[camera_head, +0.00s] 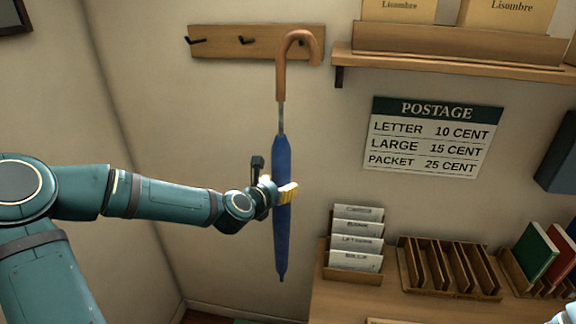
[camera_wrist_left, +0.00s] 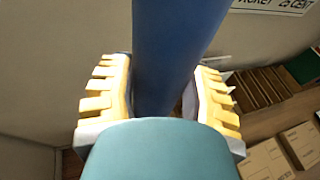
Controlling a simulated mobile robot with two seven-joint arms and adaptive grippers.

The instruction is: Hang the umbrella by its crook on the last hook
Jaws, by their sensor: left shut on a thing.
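A closed blue umbrella (camera_head: 282,225) with a brown wooden crook (camera_head: 281,75) hangs upright in my left gripper (camera_head: 287,192). The gripper is shut around the blue canopy, about midway down it. In the left wrist view the umbrella (camera_wrist_left: 175,45) stands between the yellow finger pads of the gripper (camera_wrist_left: 160,105). The wooden hook rail (camera_head: 220,41) is on the wall, with dark hooks (camera_head: 195,41) at its left and middle. My right gripper is not in view.
A wooden shelf (camera_head: 460,64) is to the right of the rail. A postage sign (camera_head: 432,136) hangs below it. A counter at the lower right holds a card rack (camera_head: 354,275), a slotted wooden rack (camera_head: 447,268) and books (camera_head: 537,252). The wall left of the umbrella is clear.

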